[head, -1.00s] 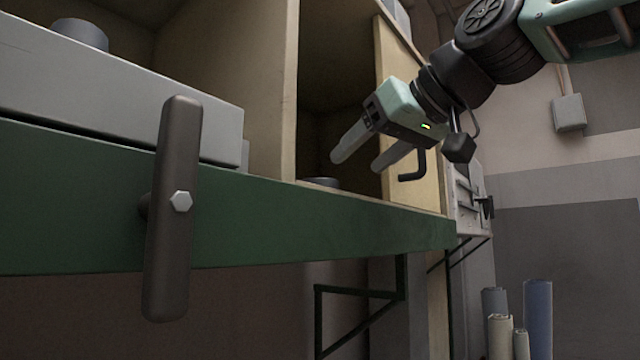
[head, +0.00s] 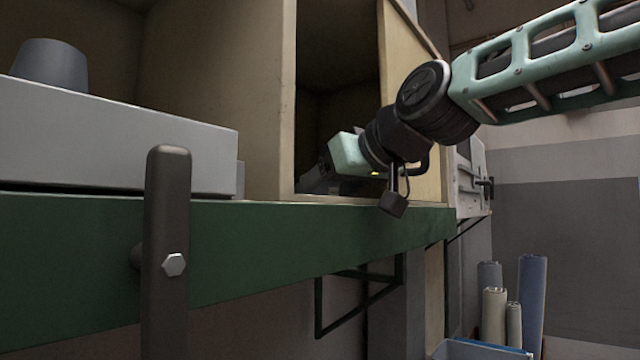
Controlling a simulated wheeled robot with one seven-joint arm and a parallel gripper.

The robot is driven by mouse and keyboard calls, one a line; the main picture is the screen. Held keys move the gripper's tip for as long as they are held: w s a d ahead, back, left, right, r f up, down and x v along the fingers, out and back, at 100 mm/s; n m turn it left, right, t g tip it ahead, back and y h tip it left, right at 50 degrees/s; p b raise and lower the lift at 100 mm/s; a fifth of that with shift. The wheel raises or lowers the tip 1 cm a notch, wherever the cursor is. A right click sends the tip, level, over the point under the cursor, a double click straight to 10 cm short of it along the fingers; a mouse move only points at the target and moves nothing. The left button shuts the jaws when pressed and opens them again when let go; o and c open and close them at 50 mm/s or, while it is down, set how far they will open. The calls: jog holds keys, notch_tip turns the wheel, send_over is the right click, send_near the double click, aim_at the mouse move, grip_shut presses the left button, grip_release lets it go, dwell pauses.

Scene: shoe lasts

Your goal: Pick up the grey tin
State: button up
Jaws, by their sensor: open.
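A grey, round, tin-like thing (head: 50,65) stands on the light grey box at the upper left, far from my gripper. I cannot tell whether it is the grey tin of the task. My gripper (head: 314,182) reaches into the open right-hand compartment, low, close to its floor. The gripper is open. Its fingers are dark in the shade and partly hidden by its own body. Anything between or behind them on the compartment floor is hidden.
A pale upright panel (head: 289,110) divides the compartments. The green shelf edge (head: 300,235) runs below. A brown lever (head: 168,220) stands in front. Rolls (head: 532,300) stand at the lower right.

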jog(key=c, duration=0.8)
jog(key=shift+r, duration=0.15)
